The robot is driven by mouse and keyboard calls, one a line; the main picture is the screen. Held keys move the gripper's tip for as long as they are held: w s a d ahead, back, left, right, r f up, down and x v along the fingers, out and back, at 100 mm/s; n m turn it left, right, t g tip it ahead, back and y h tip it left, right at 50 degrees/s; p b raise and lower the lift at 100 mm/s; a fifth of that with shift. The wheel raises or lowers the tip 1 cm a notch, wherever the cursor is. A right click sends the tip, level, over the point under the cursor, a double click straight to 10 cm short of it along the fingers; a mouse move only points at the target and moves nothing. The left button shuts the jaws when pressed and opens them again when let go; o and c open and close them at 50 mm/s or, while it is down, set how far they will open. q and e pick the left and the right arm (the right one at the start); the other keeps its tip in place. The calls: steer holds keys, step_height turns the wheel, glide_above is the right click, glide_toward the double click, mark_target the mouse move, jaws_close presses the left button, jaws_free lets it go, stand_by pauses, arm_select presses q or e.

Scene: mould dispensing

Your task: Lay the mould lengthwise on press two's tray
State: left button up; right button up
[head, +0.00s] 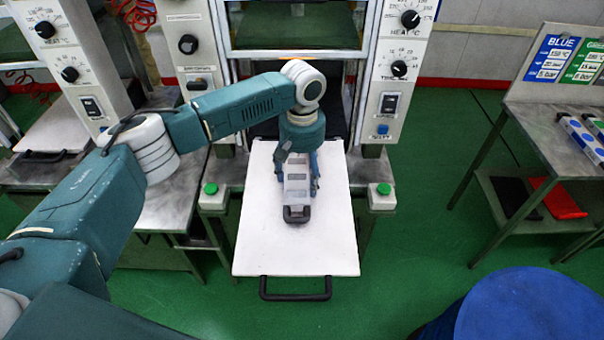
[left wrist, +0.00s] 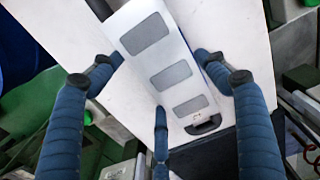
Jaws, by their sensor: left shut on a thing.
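The mould (head: 297,197) is a pale, long block with grey windows and a dark handle end. It is over the white pulled-out tray (head: 300,245) of the middle press, its length running roughly front to back. My left gripper (head: 299,180) is shut on the mould from above. In the left wrist view the mould (left wrist: 169,50) lies between the blue fingers of the gripper (left wrist: 160,62), with the tray (left wrist: 75,25) behind it. I cannot tell whether the mould touches the tray. My right gripper is not in view.
The tray's black handle (head: 295,290) sticks out at the front. Green buttons (head: 210,189) and (head: 384,188) flank the tray. Another press with a tray (head: 55,135) stands at left. A side table (head: 560,130) is at right, and a blue round top (head: 525,305) at lower right.

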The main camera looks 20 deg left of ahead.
arm_select(q)
steer(key=shift+f, duration=0.4)
steer(key=o, duration=1.6)
steer(key=shift+c, duration=0.2)
steer(key=shift+o, duration=0.8)
